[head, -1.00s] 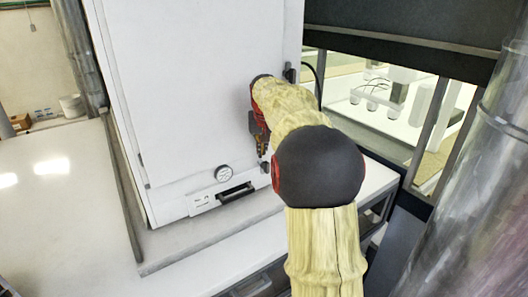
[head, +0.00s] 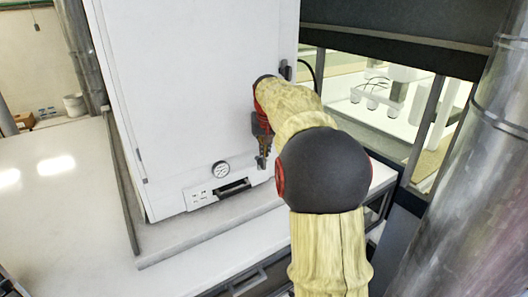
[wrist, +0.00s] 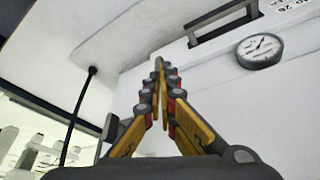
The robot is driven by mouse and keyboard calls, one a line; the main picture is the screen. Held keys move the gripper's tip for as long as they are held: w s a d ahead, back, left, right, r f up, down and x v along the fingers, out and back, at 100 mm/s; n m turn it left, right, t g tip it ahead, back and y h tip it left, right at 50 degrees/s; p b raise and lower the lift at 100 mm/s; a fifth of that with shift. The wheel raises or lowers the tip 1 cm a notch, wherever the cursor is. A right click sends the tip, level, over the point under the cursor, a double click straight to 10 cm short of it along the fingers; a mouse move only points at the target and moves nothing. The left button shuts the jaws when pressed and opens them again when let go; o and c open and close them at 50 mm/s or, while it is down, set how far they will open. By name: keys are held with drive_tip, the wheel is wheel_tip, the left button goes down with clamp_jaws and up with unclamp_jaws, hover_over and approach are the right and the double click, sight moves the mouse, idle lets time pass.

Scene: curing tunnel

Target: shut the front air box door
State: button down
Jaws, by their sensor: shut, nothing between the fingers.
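The air box (head: 200,90) is a tall white cabinet in the head view, and its broad white front face fills the upper middle. I cannot tell whether the front door is fully shut or slightly ajar. A round gauge (head: 220,170) and a dark handle (head: 233,187) sit low on the front; the wrist view also shows the gauge (wrist: 260,50) and handle (wrist: 222,22). My gripper (head: 262,163) is in front of the lower right of this face, pointing down, right of the gauge. In the wrist view its fingertips (wrist: 159,64) meet, with nothing between them. Contact with the door is unclear.
The box stands on a grey slab on a white bench (head: 60,210), clear at left. A dark latch-like fitting (head: 285,70) is at the box's right edge. A black cable (wrist: 78,115) hangs beside it. A grey metal column (head: 455,150) stands at right.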

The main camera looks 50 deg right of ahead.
drive_tip(key=s+r+b, duration=0.1)
drive_tip(key=s+r, duration=0.2)
drive_tip(key=r, duration=0.6)
drive_tip(key=shift+s+a, duration=0.2)
drive_tip(key=shift+a, duration=0.25)
